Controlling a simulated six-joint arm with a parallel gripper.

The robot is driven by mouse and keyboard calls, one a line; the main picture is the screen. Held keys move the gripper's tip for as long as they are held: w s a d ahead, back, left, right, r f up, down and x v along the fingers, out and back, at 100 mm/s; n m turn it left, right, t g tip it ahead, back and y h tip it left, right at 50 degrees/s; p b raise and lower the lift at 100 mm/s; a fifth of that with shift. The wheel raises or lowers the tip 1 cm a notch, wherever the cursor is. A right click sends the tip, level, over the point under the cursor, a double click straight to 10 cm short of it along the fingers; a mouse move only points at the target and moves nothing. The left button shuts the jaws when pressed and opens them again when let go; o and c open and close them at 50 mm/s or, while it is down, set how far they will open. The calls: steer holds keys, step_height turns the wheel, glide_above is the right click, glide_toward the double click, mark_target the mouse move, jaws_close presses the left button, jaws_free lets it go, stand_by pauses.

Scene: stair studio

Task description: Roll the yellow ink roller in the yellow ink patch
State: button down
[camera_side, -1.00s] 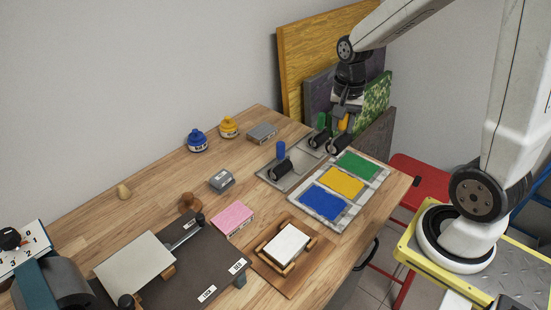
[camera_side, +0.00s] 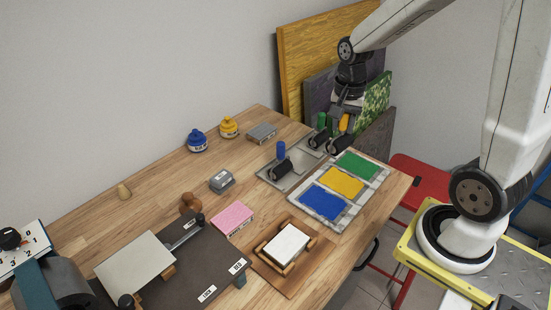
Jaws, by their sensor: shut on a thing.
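The yellow ink roller, with its yellow handle (camera_side: 344,122) upright and a black roll (camera_side: 340,144) below, is in my gripper (camera_side: 345,108). My gripper points down and is shut on the yellow handle at the back right of the table. The yellow ink patch (camera_side: 341,182) lies on the ink slab (camera_side: 378,183), between the green patch (camera_side: 357,165) and the blue patch (camera_side: 323,203). The held roller is behind the slab, near the roller tray; I cannot tell whether it touches the tray.
The green-handled roller (camera_side: 321,121) stands close beside the held one, and the blue-handled roller (camera_side: 281,150) is farther left on the grey tray (camera_side: 268,175). Boards (camera_side: 300,60) lean behind my gripper. A wooden tray with a block (camera_side: 286,244) lies in front of the slab.

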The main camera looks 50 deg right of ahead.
steer(key=m, duration=0.2)
steer(key=d+f+m, duration=0.1)
steer(key=m, duration=0.1)
steer(key=shift+s+f, duration=0.1)
steer(key=shift+s, duration=0.1)
steer(key=m, duration=0.2)
steer(key=d+f+m, duration=0.1)
steer(key=m, duration=0.1)
steer(key=shift+s+d+f+m, duration=0.15)
steer(key=shift+s+f+m, duration=0.05)
steer(key=shift+m, duration=0.1)
steer(key=f+m, duration=0.1)
steer(key=m, duration=0.2)
steer(key=d+m, duration=0.1)
steer(key=m, duration=0.1)
steer(key=s+d+f+m, duration=0.1)
steer(key=m, duration=0.2)
steer(key=shift+f+m, duration=0.3)
steer(key=shift+f, duration=0.15)
steer(key=shift+f, duration=2.95)
steer(key=shift+f, duration=0.35)
